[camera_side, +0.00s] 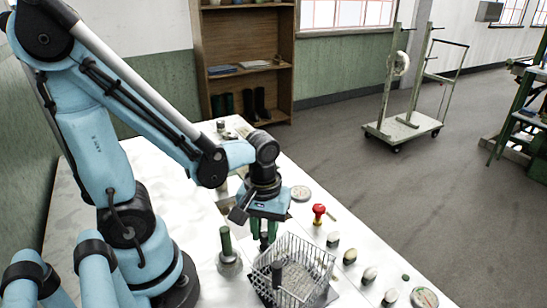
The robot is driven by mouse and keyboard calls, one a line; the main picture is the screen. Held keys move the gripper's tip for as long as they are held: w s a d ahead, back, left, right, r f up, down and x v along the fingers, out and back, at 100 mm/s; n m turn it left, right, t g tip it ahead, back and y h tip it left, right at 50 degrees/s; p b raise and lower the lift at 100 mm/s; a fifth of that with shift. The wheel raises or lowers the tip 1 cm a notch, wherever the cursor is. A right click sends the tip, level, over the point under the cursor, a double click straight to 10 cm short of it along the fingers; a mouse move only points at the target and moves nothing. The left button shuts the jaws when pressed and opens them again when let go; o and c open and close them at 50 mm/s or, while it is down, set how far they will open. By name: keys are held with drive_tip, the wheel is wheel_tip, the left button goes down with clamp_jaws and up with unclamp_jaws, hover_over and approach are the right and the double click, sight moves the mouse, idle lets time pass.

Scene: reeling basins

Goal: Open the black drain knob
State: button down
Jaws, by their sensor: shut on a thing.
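My gripper (264,239) points straight down over the white worktop (180,166), just behind the wire basket (313,258). Its green fingers are shut on a small dark thing, which fits the black drain knob. The fingers and the basket mostly hide it, so its shape and how far it is turned cannot be told. A dark upright cylinder (277,273) shows at the basket's near left side. A dark green upright handle (226,242) on a round metal base stands left of my gripper, apart from it.
A red knob (319,211) stands right of my gripper. Several pale round knobs (349,257) line the worktop's right edge. A round dial (300,193) lies behind the gripper, another (424,298) at front right. The basket's wire walls stand close to the fingers.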

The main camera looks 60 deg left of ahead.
drive_tip(key=shift+w, duration=1.7)
drive_tip(key=c, duration=0.9)
unclamp_jaws()
drive_tip(key=shift+c, duration=0.2)
drive_tip(key=shift+r, duration=0.1)
wheel_tip(320, 180, up, 12)
